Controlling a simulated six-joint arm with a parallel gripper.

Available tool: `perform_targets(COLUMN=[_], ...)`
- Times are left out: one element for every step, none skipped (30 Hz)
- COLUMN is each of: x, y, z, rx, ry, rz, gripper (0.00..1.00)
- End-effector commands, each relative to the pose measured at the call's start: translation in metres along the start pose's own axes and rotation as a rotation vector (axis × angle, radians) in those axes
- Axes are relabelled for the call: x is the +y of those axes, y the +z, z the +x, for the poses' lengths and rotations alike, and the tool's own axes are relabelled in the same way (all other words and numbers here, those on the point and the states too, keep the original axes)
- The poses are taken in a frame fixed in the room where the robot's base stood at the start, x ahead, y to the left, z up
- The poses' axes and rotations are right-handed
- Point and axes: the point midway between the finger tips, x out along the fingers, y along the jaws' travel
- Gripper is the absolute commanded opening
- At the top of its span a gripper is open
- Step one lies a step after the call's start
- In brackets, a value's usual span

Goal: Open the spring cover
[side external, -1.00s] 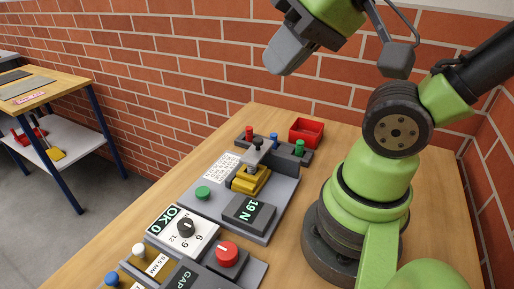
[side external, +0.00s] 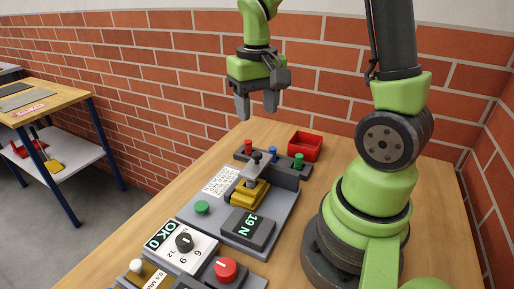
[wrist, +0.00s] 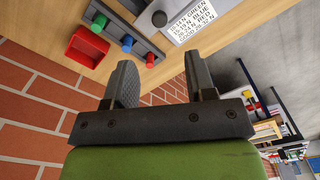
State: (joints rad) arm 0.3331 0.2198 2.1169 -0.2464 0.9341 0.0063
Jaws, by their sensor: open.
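A grey tester base (side external: 277,222) on the wooden bench carries a yellow block (side external: 249,195) with a grey lever and a black ball knob (side external: 257,157) above it. Its dark display (side external: 247,229) reads 19 N. I cannot tell which part is the spring cover. My gripper (side external: 257,106) is open and empty, fingers pointing down, well above the bench and beyond the tester in the side view. In the wrist view the open fingers (wrist: 160,75) have nothing between them. A black knob (wrist: 160,18) shows at the top there.
A dark rack holds red (side external: 248,147), blue (side external: 273,154) and green (side external: 298,161) pegs. A red bin (side external: 305,147) stands beside it. A green button (side external: 201,208), a dial panel (side external: 182,253) and a red knob (side external: 225,270) lie nearer. A brick wall (side external: 330,75) stands behind.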

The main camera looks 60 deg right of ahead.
Motion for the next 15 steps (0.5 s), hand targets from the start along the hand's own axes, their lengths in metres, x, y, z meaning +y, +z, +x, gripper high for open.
perform_targets(x=[0.001,0.001,0.001,0.001,0.001,0.001,0.001,0.001,0.001,0.001,0.001,0.001,0.001,0.001,0.001], y=[-0.001,-0.001,0.0,0.0,0.0,0.001,0.001,0.001,0.001,0.001,0.001,0.001,0.001,0.001,0.001], z=[0.004,0.006,0.01,0.013,0.017,0.023,0.028,0.034,0.042,0.047,0.053,0.06,0.066,0.07,0.077], rx=[-0.006,-0.008,-0.009,-0.01,-0.01,-0.011,-0.012,-0.012,-0.013,-0.013,-0.012,-0.012,-0.012,-0.011,-0.011], ry=[0.003,0.003,0.004,0.004,0.004,0.004,0.004,0.003,0.004,0.004,0.003,0.003,0.003,0.003,0.003], rz=[0.002,0.002,0.001,0.001,0.0,0.001,0.001,0.0,0.0,0.001,0.001,0.0,0.001,0.001,0.0], gripper=[0.51,0.51,0.51,0.51,0.51,0.51,0.51,0.51,0.51,0.51,0.51,0.51,0.51,0.51,0.51])
